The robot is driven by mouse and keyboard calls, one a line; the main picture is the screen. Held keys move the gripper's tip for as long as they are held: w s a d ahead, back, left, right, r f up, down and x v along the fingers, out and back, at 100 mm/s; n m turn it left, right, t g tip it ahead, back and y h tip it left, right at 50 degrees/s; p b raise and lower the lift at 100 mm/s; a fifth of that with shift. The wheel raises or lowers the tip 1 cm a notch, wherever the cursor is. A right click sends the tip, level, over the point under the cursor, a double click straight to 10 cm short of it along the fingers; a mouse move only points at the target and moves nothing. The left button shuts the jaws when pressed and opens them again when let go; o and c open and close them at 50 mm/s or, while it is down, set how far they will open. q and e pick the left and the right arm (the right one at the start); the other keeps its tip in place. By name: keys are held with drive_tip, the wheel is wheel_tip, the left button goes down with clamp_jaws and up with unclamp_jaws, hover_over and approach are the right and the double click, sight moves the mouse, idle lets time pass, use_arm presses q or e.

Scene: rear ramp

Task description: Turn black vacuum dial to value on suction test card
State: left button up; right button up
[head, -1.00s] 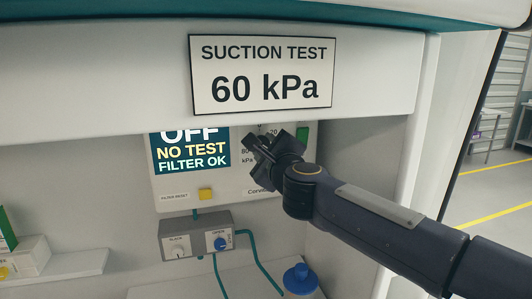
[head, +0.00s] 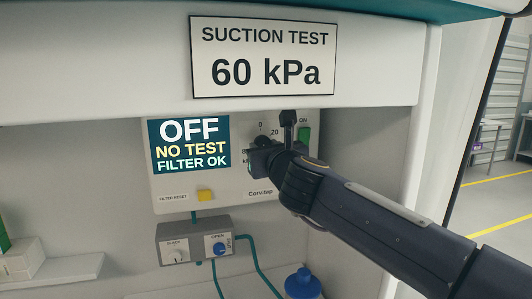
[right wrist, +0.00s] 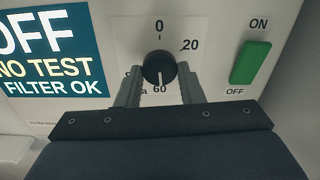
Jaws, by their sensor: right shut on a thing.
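The suction test card (head: 264,57) reads SUCTION TEST 60 kPa and is fixed on the white panel above. The black vacuum dial (right wrist: 159,68) sits on the white suction unit (head: 243,190). Its white mark points straight down, toward the 60, in the right wrist view. The numbers 0 and 20 show above it; the left side of the scale is partly hidden. My right gripper (head: 277,144) is at the dial, its fingers on either side of it in the right wrist view (right wrist: 159,86), shut on it. My left gripper is not in view.
The unit's screen (head: 190,144) reads OFF, NO TEST, FILTER OK. A green ON/OFF switch (right wrist: 251,62) is right of the dial. A yellow filter reset button (head: 204,195), a grey valve box (head: 195,242) and a blue-capped canister (head: 302,281) lie below.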

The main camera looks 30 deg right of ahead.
drive_tip(key=shift+f+m, duration=0.15)
drive_tip(key=shift+m, duration=0.35)
drive_tip(key=o, duration=1)
drive_tip(key=shift+c, duration=0.2)
drive_tip(key=v, duration=0.7)
drive_tip(key=shift+s+a, duration=0.15)
drive_tip(key=shift+s, duration=0.25)
